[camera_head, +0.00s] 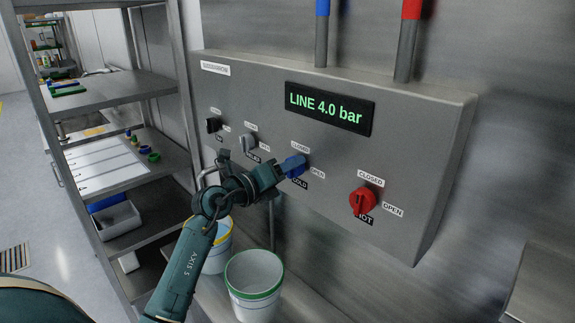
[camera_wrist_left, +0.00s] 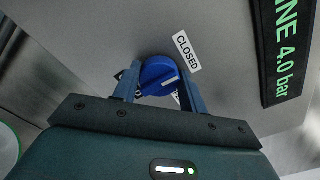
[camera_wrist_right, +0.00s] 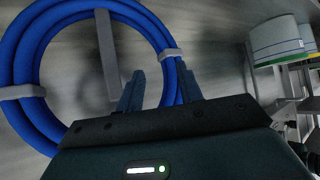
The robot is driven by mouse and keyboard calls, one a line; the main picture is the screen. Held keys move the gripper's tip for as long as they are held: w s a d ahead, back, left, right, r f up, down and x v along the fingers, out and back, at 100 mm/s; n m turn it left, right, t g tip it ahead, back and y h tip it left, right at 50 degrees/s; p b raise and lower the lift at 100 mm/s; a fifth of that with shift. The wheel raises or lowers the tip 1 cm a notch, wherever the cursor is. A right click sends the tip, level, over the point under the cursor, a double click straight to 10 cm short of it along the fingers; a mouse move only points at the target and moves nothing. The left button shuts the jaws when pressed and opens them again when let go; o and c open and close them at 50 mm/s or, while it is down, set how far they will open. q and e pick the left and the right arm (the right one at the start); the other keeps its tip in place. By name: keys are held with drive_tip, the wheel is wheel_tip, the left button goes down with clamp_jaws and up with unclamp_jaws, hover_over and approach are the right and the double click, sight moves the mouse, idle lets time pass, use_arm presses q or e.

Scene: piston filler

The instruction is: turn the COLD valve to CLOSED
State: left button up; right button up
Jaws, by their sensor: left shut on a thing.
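The blue COLD valve knob (camera_head: 294,165) is on the grey panel, with a CLOSED label above it and an OPEN label to its right. My left gripper (camera_head: 283,170) is at this knob, its fingers shut on it. In the left wrist view the knob (camera_wrist_left: 158,74) sits between the fingers. Its white line points between the CLOSED label (camera_wrist_left: 187,52) and a mostly hidden label by the right finger. My right gripper (camera_wrist_right: 153,72) shows only in the right wrist view, its fingers apart with nothing clear between them.
The red HOT knob (camera_head: 362,201) is to the right on the panel; black and grey knobs are to the left. The display (camera_head: 330,108) reads LINE 4.0 bar. Buckets (camera_head: 254,285) stand below. A blue hose coil (camera_wrist_right: 32,45) hangs behind my right gripper.

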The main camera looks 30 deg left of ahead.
idle(0.5)
use_arm(q)
drive_tip(key=o, duration=1)
drive_tip(key=shift+s, duration=0.1)
drive_tip(key=shift+b+v, duration=1.4)
drive_tip(key=shift+v, duration=5.1)
